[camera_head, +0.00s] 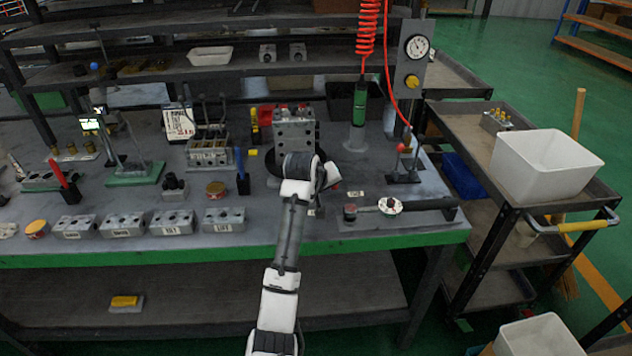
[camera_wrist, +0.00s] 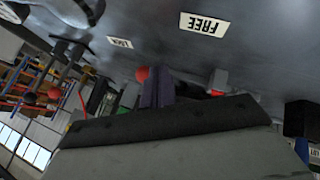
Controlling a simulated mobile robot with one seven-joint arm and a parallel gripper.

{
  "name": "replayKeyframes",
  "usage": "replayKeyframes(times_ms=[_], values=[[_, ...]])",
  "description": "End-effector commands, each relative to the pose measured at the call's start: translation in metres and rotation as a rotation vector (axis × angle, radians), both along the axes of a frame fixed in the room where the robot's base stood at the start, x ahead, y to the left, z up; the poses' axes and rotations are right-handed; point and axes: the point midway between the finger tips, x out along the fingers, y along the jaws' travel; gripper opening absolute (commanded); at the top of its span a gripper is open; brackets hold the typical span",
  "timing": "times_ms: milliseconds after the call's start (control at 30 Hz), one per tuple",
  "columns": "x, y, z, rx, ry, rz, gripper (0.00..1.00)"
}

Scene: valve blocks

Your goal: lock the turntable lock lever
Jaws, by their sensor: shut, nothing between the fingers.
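A grey valve block (camera_head: 296,133) with several ports stands on the dark turntable at the middle of the bench. My gripper (camera_head: 328,177) is just in front of and to the right of it, low over the bench, and is shut with nothing held. A small red part, perhaps the lock lever's grip, shows at the gripper's right side; the lever is mostly hidden. In the wrist view, the FREE label (camera_wrist: 205,24) and LOCK label (camera_wrist: 119,42) lie on the bench. A red-ended part (camera_wrist: 217,84) shows past my gripper's dark body there; contact cannot be told.
A torque-wrench-like tool (camera_head: 425,204) lies at the bench's right front. A lever stand with a red ball (camera_head: 403,148) is behind it. Several small blocks (camera_head: 172,222) line the left front edge. A cart with a white bin (camera_head: 545,165) stands right.

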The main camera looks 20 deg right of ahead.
Motion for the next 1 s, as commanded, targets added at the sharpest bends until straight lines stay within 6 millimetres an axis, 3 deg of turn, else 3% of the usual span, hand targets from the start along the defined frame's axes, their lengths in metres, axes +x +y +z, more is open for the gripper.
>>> replayKeyframes(times_ms=[300, 1000], values=[[0.0, -0.025, 0.002, 0.0, 0.001, 0.211, 0.0], [0.003, -0.036, 0.0, -0.001, -0.001, 0.205, 0.0]])
